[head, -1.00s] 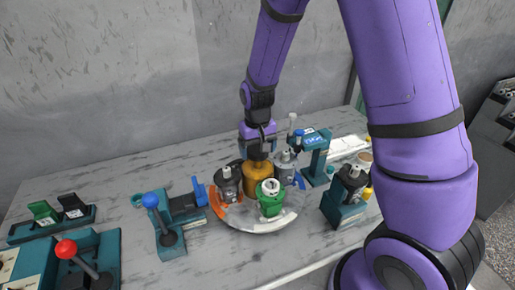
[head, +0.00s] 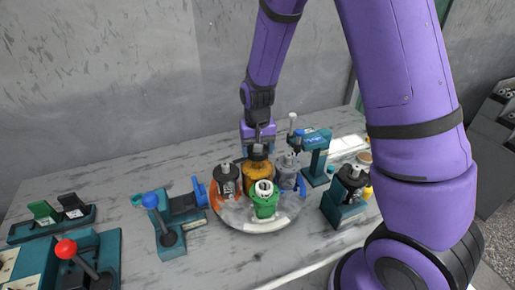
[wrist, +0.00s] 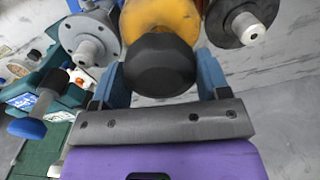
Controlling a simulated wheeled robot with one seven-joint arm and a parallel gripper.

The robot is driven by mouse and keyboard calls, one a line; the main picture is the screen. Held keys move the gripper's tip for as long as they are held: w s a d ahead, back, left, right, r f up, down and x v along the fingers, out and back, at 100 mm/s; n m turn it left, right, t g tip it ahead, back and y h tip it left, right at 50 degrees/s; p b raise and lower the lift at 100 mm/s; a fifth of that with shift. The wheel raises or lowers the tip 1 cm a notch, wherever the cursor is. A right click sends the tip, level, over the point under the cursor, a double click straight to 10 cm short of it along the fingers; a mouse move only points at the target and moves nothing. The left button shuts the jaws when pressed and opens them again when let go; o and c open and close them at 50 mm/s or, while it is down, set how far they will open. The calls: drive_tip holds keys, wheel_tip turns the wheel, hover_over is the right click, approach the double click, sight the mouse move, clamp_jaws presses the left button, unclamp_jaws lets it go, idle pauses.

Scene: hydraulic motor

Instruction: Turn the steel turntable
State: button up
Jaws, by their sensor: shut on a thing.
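The steel turntable (head: 238,221) is a round disc on the grey table, with coloured sectors round its edge. At its centre stands an orange-yellow hub (head: 258,178) topped by a black knob (wrist: 158,65). My gripper (head: 257,147) is above the hub, its blue fingers shut on the black knob, one on each side in the wrist view. The grey motor also shows in the wrist view (wrist: 88,38).
A teal fixture with a blue-ball lever (head: 150,200) stands left of the turntable. A teal press (head: 316,150) is behind right, and a teal stand with a dark motor (head: 345,205) is at right. A red-ball lever (head: 66,249) is front left. The table front is clear.

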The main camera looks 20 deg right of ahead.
drive_tip(key=shift+m, duration=7.9)
drive_tip(key=o, duration=1.3)
wheel_tip(320, 180, up, 11)
drive_tip(key=shift+f, duration=0.1)
